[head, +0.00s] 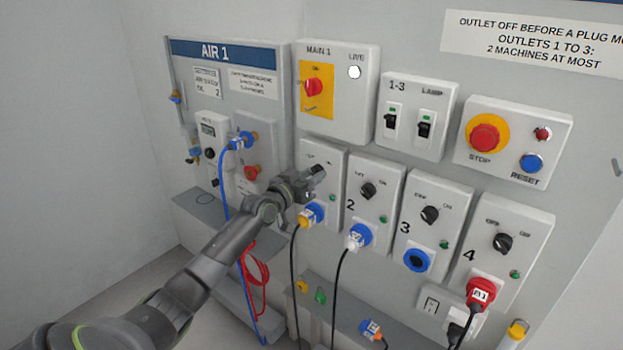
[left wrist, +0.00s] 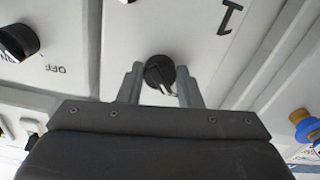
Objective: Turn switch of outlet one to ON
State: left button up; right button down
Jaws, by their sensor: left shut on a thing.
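Outlet one is the white box (head: 334,162) left of outlet two, with a blue socket and a plug (head: 312,214) below its switch. My left gripper (head: 312,175) is at the box's upper part and covers the switch in the head view. In the left wrist view, the round black switch knob (left wrist: 159,70) sits between the two fingers of my left gripper (left wrist: 160,78), which is shut on it. The figure 1 (left wrist: 230,17) shows beside it. I cannot tell which way the knob points. My right gripper is not in view.
Outlet two's black knob (head: 368,190) is close to the right; outlets three (head: 430,214) and four (head: 502,242) follow. The MAIN 1 box (head: 338,110) is above. The AIR 1 panel (head: 215,51) is at left, with blue and red hoses (head: 258,272). Black cables hang below the plugs.

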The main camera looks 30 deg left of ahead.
pick_arm(q)
jog(key=m+b, duration=1.2)
jog(key=m, duration=0.1)
jog(key=shift+a+f+m+b, duration=0.1)
jog(key=shift+a+m+b, duration=0.05)
jog(key=shift+m+b, duration=0.8)
jog(key=shift+m, duration=1.35)
jog(key=o, duration=1)
